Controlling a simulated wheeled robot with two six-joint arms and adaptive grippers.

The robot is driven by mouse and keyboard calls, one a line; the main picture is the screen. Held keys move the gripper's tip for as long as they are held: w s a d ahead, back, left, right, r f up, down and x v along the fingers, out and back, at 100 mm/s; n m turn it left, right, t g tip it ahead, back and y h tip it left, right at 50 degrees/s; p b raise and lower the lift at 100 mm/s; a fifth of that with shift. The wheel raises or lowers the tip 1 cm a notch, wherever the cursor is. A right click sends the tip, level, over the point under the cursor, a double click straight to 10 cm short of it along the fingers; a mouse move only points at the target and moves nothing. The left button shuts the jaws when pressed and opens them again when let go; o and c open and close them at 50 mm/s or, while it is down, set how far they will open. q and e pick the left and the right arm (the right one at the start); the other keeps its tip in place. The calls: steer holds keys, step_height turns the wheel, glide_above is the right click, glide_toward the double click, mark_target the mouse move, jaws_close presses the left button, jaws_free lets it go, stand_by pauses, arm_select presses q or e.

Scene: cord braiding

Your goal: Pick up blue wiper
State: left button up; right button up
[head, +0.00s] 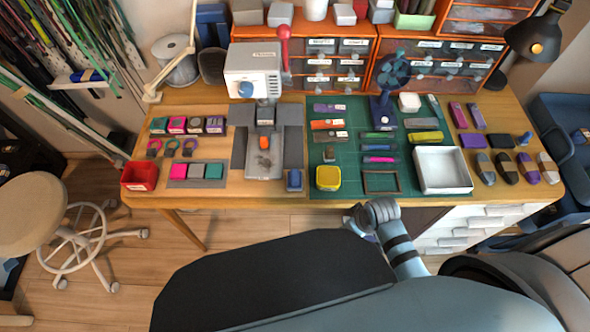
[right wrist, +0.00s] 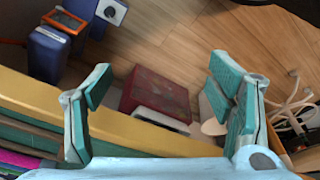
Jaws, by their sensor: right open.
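I cannot tell for sure which thing is the blue wiper. A small blue block (head: 294,180) stands at the table's front edge, right of the press base. A thin blue strip (head: 379,148) lies on the green mat between a green strip and a pink one. A small blue piece (head: 525,138) lies at the right end of the table. My right gripper (head: 364,216) is just off the table's front edge, below the mat. In the right wrist view its two teal fingers (right wrist: 160,82) are spread wide with nothing between them. My left gripper is out of view.
A red bin (head: 139,175) sits at the left end. A stool (head: 45,215) stands on the floor.

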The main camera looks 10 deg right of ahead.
steer(key=w+a+r+n+y+p, duration=0.1)
steer(key=w+r+n, duration=0.1)
steer(key=r, duration=0.5)
steer(key=w+a+r+n+p, duration=0.1)
steer(key=w+a+r+n, duration=0.15)
steer(key=r, duration=0.45)
steer(key=n+g+y, duration=0.1)
steer(key=n+y, duration=0.2)
steer(key=n, duration=0.4)
glide_toward(295, 175)
steer(key=b+x, duration=0.3)
steer(key=x, duration=0.7)
steer(key=shift+a+f, duration=0.1)
steer(key=shift+f, duration=0.25)
steer(key=shift+r, duration=0.1)
steer(key=c, duration=1.2)
steer(key=shift+o, duration=0.2)
step_height(295, 175, up, 20)
steer(key=p, duration=0.6)
